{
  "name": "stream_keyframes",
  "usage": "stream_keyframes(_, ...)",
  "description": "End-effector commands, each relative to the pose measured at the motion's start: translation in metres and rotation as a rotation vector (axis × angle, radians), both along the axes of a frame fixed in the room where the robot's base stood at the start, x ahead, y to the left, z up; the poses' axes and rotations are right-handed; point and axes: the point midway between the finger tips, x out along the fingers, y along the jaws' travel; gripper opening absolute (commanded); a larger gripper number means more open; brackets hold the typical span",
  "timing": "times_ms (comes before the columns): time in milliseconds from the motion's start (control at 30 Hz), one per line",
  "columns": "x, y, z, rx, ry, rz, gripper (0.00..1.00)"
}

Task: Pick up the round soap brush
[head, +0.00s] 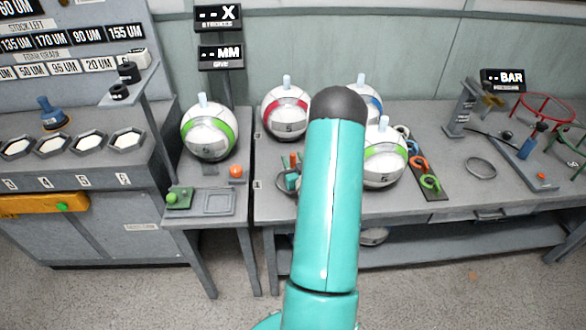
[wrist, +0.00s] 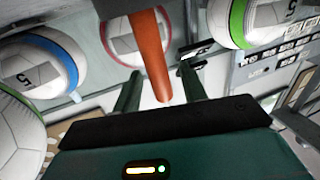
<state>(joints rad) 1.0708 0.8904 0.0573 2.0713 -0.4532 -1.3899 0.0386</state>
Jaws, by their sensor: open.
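An orange upright handle (head: 293,160) stands at the left end of the right bench, beside the balls; its lower end is mostly hidden, so I cannot confirm it is the round soap brush. My gripper (head: 291,178) is beside it, partly hidden behind my teal arm. In the wrist view, my gripper (wrist: 160,71) is open, with one finger on each side of the orange handle (wrist: 151,55). The handle looks apart from both fingers. A blue round-based tool with a knob (head: 54,114) stands on the left counter, far from my gripper.
White balls with green (head: 208,132), red (head: 285,111) and other bands stand close around. A dark tray with coloured hooks (head: 424,172) lies right of my arm. A gap separates the two benches.

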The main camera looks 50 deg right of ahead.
Motion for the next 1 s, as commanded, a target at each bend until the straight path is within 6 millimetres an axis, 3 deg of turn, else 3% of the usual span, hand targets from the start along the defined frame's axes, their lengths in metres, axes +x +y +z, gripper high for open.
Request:
stream_keyframes(267, 0.005, -0.003, 0.0, 0.001, 0.001, 0.0, 0.42)
stream_keyframes(500, 0.004, -0.003, 0.0, 0.001, 0.001, 0.0, 0.0)
stream_keyframes(833, 0.004, -0.003, 0.001, 0.001, 0.001, 0.0, 0.0)
stream_keyframes(1000, 0.005, -0.003, 0.011, -0.001, 0.001, 0.001, 0.0)
